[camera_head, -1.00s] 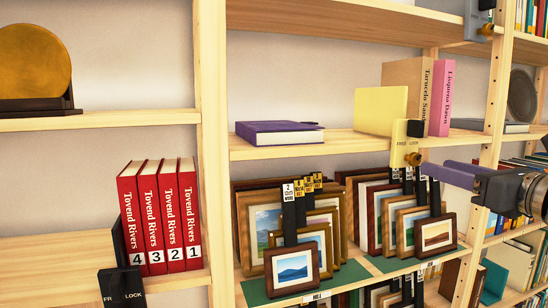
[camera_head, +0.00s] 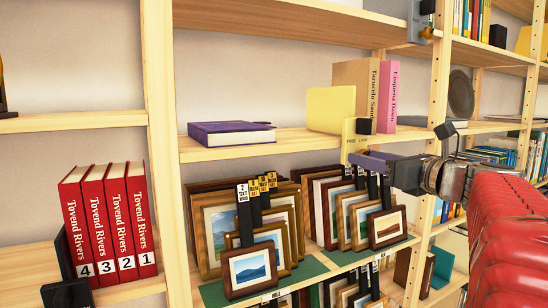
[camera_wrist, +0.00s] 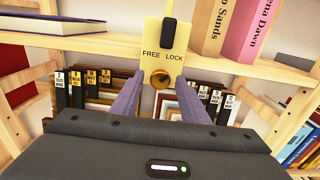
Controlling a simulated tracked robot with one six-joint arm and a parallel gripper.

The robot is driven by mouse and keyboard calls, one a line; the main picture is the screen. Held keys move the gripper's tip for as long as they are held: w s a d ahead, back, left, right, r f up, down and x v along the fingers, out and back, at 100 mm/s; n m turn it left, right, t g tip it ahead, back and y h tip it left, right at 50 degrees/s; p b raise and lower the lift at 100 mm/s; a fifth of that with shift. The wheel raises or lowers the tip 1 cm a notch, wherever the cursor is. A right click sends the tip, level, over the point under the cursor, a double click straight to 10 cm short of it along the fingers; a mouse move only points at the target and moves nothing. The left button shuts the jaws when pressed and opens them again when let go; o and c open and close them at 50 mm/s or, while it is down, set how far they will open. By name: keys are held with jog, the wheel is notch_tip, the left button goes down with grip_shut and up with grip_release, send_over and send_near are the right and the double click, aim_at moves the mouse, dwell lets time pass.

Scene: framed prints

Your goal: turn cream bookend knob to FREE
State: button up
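The cream bookend (camera_head: 331,109) stands upright on the middle shelf, left of a tan book and a pink book. Its front plate (camera_wrist: 153,36) hangs over the shelf edge, marked FREE on the left and LOCK on the right. A black tab (camera_wrist: 169,33) stands above LOCK. A round brass knob (camera_wrist: 160,77) is below the labels. My gripper (camera_wrist: 160,80) is open, with its purple fingers apart on either side of the knob; I cannot tell if they touch it. In the head view, my gripper (camera_head: 352,158) reaches the plate's lower end from the right.
A purple book (camera_head: 231,133) lies left of the bookend. Below are framed prints (camera_head: 250,265) with tags on green mats. Red numbered books (camera_head: 110,225) stand lower left beside a black bookend (camera_head: 66,292). A wooden post (camera_head: 436,90) stands right of the bookend.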

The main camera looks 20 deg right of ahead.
jog(key=c, duration=0.9)
jog(key=shift+a, duration=0.35)
jog(key=shift+d, duration=0.2)
jog(key=shift+c, duration=0.2)
jog(key=shift+n, duration=0.3)
jog(key=shift+d+n, duration=0.15)
jog(key=shift+n, duration=4.2)
jog(key=shift+d+n, duration=0.1)
jog(key=shift+n, duration=4.25)
